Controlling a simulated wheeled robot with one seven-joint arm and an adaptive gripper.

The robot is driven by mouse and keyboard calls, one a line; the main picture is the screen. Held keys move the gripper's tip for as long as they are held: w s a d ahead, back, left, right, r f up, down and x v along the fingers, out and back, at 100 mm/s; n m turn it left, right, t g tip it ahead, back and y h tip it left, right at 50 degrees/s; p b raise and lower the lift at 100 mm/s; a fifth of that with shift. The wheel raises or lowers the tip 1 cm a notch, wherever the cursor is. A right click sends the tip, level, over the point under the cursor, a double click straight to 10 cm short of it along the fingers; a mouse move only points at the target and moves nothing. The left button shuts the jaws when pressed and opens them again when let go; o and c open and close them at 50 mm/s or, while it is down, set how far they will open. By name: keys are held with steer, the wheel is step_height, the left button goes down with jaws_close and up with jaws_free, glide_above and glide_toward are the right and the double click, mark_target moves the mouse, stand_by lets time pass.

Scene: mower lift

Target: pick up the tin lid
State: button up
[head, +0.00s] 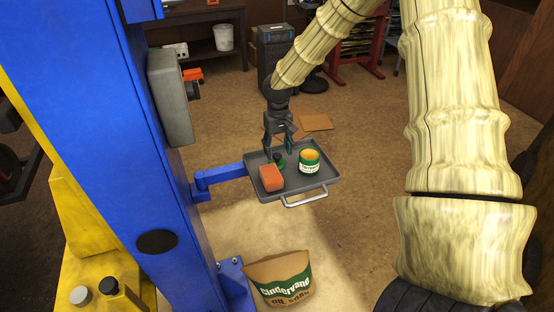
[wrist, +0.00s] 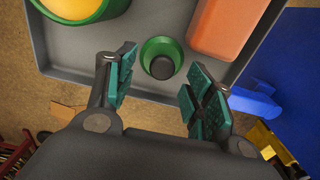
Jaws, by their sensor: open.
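The tin lid (wrist: 150,51) is a small green round piece with a dark knob, lying on the grey tray (wrist: 75,45). In the head view the lid (head: 281,164) shows small, partly hidden by my gripper (head: 279,152). My gripper is open and points down over the tray. In the wrist view the lid lies in line with the gap between the teal fingertips of my gripper (wrist: 163,80), a little ahead of them. Nothing is held. The green tin (head: 310,168), with a yellow top, stands to the right of the lid in the head view.
An orange block (head: 271,178) lies on the tray near its left front corner. The tray hangs on a blue bracket (head: 219,176) from the blue lift post (head: 140,150) and has a front handle (head: 304,199). A paper sack (head: 280,279) stands on the floor below.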

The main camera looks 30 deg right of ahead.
mark_target(277, 155)
steer(key=shift+f+p, duration=0.65)
steer(key=shift+f, duration=1.1)
steer(key=c, duration=1.1)
